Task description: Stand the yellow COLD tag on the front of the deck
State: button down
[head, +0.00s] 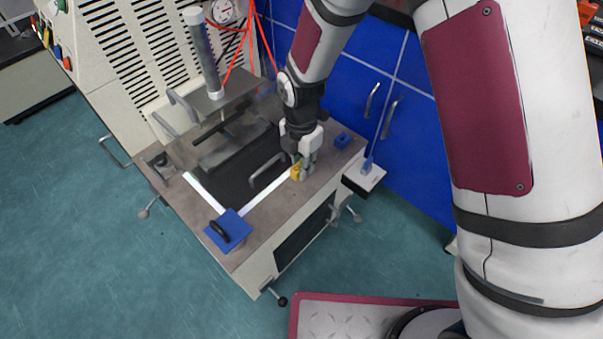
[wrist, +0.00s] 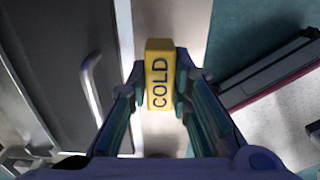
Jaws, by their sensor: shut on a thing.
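The yellow COLD tag (wrist: 158,78) is between the fingertips of my gripper (wrist: 160,85) in the wrist view, its lettering facing the camera. In the head view my gripper (head: 301,165) points down over the right part of the deck (head: 245,252), near its front edge. The tag (head: 296,171) shows there as a small yellow patch at the fingers, low over the deck. I cannot tell whether its base touches the surface.
A blue plate with a black handle (head: 228,231) lies at the deck's front left corner. A small blue block (head: 342,140) sits to the right of my gripper. A metal handle (head: 266,171) stands close on the left. White strips (head: 262,194) edge the dark machine opening.

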jog(key=shift+f+b, duration=0.5)
jog(key=shift+f, duration=0.95)
jog(key=shift+f, duration=0.2)
jog(key=c, duration=1.5)
grip_release()
jog(key=shift+o, duration=0.2)
jog(key=shift+r, duration=0.1)
notch_tip(320, 180, up, 12)
jog(key=p, duration=0.4)
jog(key=shift+r+p, duration=0.15)
jog(key=shift+p, duration=0.15)
